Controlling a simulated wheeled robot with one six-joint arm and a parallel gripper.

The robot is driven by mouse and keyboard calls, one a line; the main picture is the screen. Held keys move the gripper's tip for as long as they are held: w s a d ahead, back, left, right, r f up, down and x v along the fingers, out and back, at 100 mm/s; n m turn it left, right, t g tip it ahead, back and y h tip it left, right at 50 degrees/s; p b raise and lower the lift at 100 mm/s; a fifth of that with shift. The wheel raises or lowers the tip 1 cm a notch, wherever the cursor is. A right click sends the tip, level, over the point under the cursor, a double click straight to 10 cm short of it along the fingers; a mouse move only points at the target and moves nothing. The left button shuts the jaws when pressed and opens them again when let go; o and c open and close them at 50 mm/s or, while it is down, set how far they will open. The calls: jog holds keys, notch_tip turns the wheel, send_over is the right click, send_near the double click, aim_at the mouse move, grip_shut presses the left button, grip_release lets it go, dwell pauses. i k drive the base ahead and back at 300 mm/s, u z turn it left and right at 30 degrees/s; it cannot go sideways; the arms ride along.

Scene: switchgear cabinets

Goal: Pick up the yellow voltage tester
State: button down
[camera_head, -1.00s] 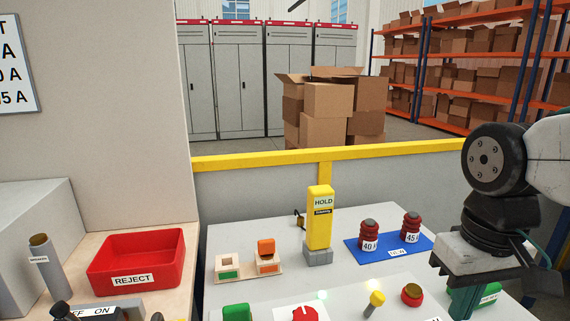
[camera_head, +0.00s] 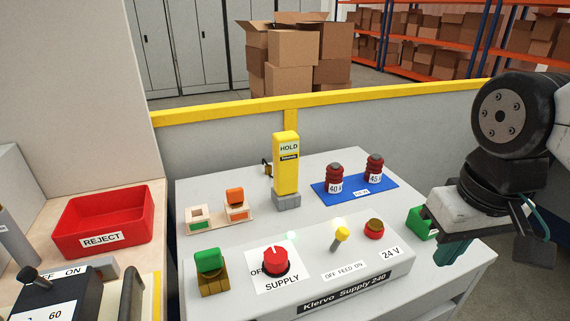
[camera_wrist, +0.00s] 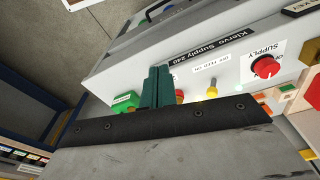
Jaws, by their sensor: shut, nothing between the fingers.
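The yellow voltage tester (camera_head: 286,165) stands upright in a small grey base on the light grey bench, its label reading HOLD. It is left of centre at the back of the bench in the head view. My gripper (camera_head: 449,250) is at the right end of the bench, well apart from the tester, beside a green block. In the wrist view my gripper's green fingers (camera_wrist: 156,85) are together with nothing between them. I cannot make out the tester for sure in the wrist view.
Behind the tester runs a yellow-topped barrier (camera_head: 330,109). Right of it, a blue mat (camera_head: 354,190) bears two dark red fuses. In front are a red supply knob (camera_head: 276,262) and a toggle (camera_head: 340,236). A red reject bin (camera_head: 103,222) stands left.

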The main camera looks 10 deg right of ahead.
aim_at(286, 144)
jog(key=z, duration=0.05)
jog(key=k, duration=1.05)
jog(key=u, duration=0.75)
jog(key=i, duration=1)
jog(key=z, duration=0.25)
